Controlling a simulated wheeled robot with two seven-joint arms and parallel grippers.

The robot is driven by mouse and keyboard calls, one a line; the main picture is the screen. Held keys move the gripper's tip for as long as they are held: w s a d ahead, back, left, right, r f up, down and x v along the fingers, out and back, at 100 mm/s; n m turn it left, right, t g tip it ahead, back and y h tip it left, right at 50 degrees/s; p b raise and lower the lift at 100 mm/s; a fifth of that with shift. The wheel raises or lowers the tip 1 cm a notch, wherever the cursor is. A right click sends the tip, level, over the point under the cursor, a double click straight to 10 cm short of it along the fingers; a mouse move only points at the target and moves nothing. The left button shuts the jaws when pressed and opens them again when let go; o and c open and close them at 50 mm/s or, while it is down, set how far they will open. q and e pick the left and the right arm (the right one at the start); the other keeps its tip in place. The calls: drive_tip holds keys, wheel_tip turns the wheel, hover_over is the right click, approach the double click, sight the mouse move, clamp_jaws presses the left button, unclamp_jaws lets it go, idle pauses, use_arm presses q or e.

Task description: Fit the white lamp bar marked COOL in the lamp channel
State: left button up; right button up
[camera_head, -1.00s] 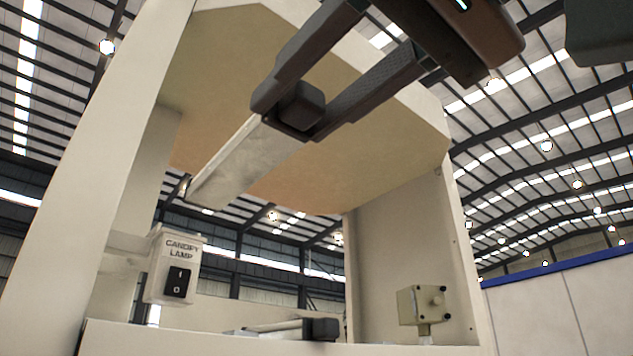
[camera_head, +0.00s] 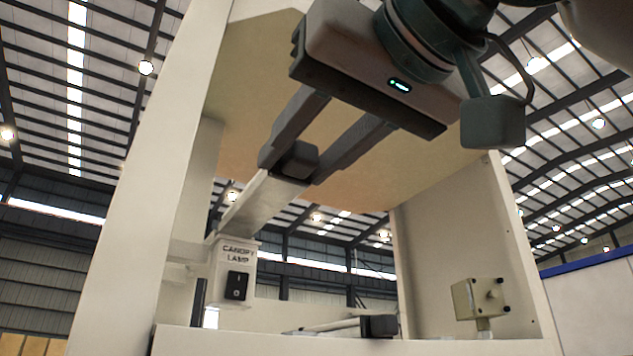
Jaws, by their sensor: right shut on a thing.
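My right gripper (camera_head: 290,160) comes in from the top right and is shut on the dark end block of a white lamp bar (camera_head: 262,202). The bar slants down and left from the fingers under the canopy (camera_head: 245,95), its far end just above the switch box. No COOL marking can be read on it. Another pale bar with a dark end block (camera_head: 378,326) lies low behind the front ledge; its marking cannot be read. I cannot make out the lamp channel. My left gripper is not in view.
A switch box labelled CANOPY LAMP (camera_head: 235,272) hangs at the left post (camera_head: 140,180). A small beige box with knobs (camera_head: 480,300) stands by the right panel (camera_head: 455,235). The front ledge (camera_head: 250,342) crosses the bottom. The opening between the posts is mostly free.

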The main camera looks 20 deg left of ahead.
sight(243, 227)
drive_tip(key=shift+x, duration=2.15)
drive_tip(key=shift+f+p+x, duration=0.1)
drive_tip(key=shift+p+x, duration=0.2)
drive_tip(key=shift+x, duration=0.85)
drive_tip(key=shift+f+p+x, duration=0.15)
drive_tip(key=shift+p+x, duration=0.1)
drive_tip(key=shift+x, duration=0.95)
drive_tip(key=shift+p+x, duration=0.6)
drive_tip(key=shift+x, duration=1.8)
drive_tip(key=shift+f+p+x, duration=0.25)
drive_tip(key=shift+p+x, duration=0.15)
drive_tip(key=shift+x, duration=0.8)
drive_tip(key=shift+w+r, duration=0.1)
